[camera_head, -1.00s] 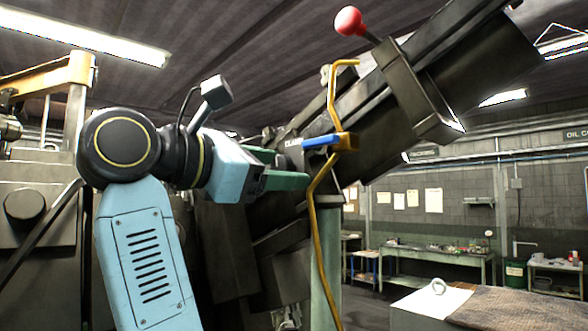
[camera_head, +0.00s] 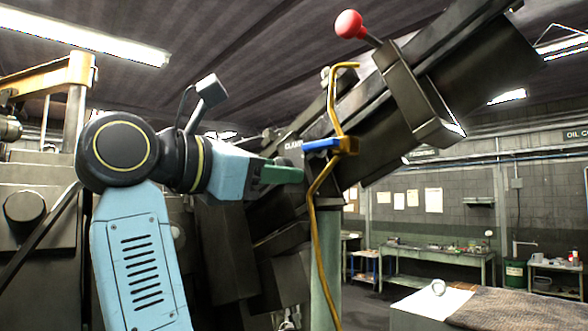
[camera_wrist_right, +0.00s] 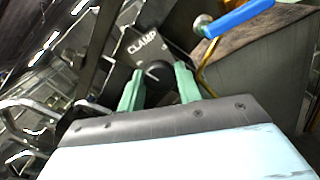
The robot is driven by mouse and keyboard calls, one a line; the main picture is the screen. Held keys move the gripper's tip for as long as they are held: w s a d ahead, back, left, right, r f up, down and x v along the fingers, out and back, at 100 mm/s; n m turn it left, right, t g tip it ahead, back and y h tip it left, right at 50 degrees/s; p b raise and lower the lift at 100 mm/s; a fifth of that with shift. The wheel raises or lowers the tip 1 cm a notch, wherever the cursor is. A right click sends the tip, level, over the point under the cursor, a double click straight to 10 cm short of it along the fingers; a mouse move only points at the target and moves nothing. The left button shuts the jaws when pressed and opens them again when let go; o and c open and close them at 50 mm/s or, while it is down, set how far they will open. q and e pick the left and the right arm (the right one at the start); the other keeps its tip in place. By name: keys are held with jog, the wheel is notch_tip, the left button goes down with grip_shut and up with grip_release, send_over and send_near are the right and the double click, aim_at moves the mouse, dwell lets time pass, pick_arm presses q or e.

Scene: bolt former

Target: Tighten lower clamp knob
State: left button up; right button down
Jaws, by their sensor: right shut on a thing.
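My right gripper (camera_head: 288,172) reaches with its green fingers to the dark machine (camera_head: 235,240) in the head view. In the right wrist view, a round black knob (camera_wrist_right: 158,74) sits on a dark plate marked CLAMP (camera_wrist_right: 145,44). The gripper's fingers (camera_wrist_right: 160,80) are on either side of the knob and shut on it. My left gripper is not in view.
A bent yellow rod (camera_head: 316,225) with a blue grip (camera_head: 321,144) stands just right of the gripper. A red ball lever (camera_head: 349,23) is above on the slanted dark beam (camera_head: 470,60). A table with a white sheet (camera_head: 435,303) and a ring is at the lower right.

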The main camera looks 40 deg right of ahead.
jog(key=n+p, duration=0.1)
jog(key=n, duration=0.4)
jog(key=shift+n, duration=0.3)
jog(key=c, duration=0.8)
grip_release()
jog(key=shift+c, duration=0.2)
jog(key=a+p, duration=0.1)
jog(key=a, duration=0.7)
jog(key=shift+s+p, duration=0.3)
jog(key=shift+s, duration=0.05)
